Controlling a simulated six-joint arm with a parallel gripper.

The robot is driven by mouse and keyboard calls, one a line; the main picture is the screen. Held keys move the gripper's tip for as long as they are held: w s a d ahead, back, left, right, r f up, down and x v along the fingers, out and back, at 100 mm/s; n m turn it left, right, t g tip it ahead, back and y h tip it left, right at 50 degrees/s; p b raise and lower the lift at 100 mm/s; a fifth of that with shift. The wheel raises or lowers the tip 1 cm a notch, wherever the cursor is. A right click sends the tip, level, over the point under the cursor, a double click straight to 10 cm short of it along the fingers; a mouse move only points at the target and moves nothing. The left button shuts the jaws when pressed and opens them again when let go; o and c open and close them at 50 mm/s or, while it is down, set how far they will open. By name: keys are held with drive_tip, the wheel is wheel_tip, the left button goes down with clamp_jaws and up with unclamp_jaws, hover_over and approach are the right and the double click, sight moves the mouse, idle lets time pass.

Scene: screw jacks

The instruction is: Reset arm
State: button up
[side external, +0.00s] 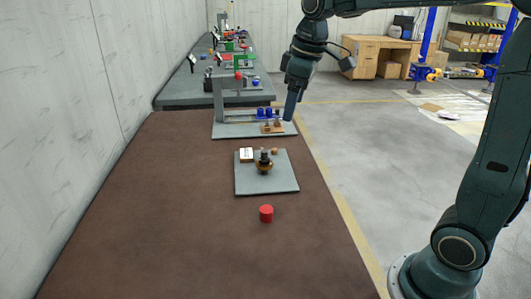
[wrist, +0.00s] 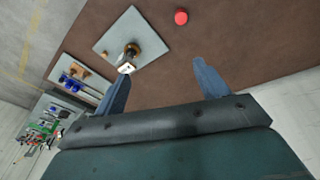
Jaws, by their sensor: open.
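My gripper (side external: 290,104) is raised above the right edge of the brown table, near the grey fixture plate at the back. In the wrist view my gripper (wrist: 160,86) has its two fingers wide apart with nothing between them. A grey plate (side external: 267,184) lies mid-table and carries a brown and black screw jack (side external: 264,163), a white box-like block (side external: 246,154) and a small brown piece (side external: 274,151). A red cylinder (side external: 266,213) stands on the table in front of the plate. It also shows at the top of the wrist view (wrist: 181,17).
Behind is a grey fixture (side external: 225,131) with an upright frame, several blue cylinders (side external: 264,113) and a brown block (side external: 272,127). Farther back stands a grey bench (side external: 185,95) with assorted parts. A wall bounds the left. The table's front and left are clear.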

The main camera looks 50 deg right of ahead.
drive_tip(key=s+a+f+m+t, duration=0.1)
drive_tip(key=s+a+f+m, duration=0.1)
drive_tip(key=s, duration=0.8)
drive_tip(key=s+a+f+m+t, duration=0.1)
drive_tip(key=s+a+f+m, duration=0.1)
drive_tip(key=s, duration=0.8)
drive_tip(key=shift+s+a+f+t, duration=0.15)
drive_tip(key=shift+a+f+t, duration=0.2)
drive_tip(key=shift+a, duration=0.3)
